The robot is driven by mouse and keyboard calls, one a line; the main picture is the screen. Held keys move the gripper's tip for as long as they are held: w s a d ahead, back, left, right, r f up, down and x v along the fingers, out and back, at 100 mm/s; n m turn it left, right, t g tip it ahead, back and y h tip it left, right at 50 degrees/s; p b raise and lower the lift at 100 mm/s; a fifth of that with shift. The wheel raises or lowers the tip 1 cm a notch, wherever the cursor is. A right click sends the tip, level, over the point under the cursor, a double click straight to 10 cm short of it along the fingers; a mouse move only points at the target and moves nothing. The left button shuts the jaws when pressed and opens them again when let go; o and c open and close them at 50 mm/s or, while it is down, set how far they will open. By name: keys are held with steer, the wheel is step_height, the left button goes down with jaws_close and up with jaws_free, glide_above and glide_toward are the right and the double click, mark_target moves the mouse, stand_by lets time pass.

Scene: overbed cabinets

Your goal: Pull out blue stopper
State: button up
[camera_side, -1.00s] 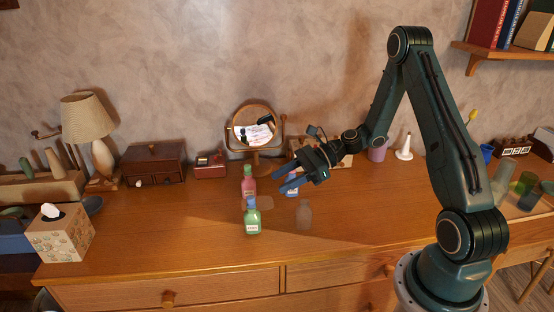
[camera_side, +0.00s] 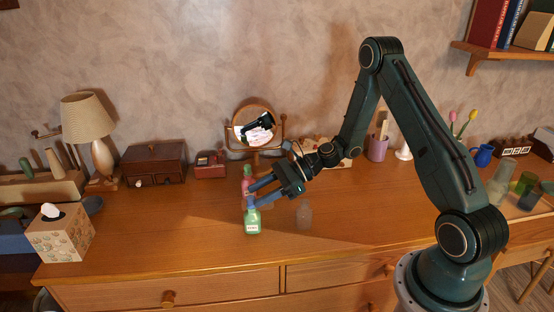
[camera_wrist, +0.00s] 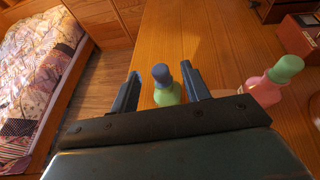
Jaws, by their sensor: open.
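The blue stopper (camera_wrist: 161,72) sits in the neck of a green bottle (camera_wrist: 168,95), seen in the wrist view between my two fingers with a gap on both sides. In the side view the green bottle (camera_side: 252,221) stands upright on the dresser, its top partly covered by my fingers. My gripper (camera_side: 250,198) is open and tilted down towards the left, with its fingertips around the height of the bottle's top. I cannot tell the exact depth between fingertips and stopper.
A pink bottle (camera_wrist: 268,88) with a green stopper (camera_wrist: 286,68) stands close behind, near one finger. A clear greyish bottle (camera_side: 304,213) stands to the right. A round mirror (camera_side: 254,126) stands behind. The dresser top (camera_side: 170,225) is free on the left front.

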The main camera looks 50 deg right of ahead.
mark_target(254, 196)
steer(key=shift+x, duration=1.55)
jaws_close()
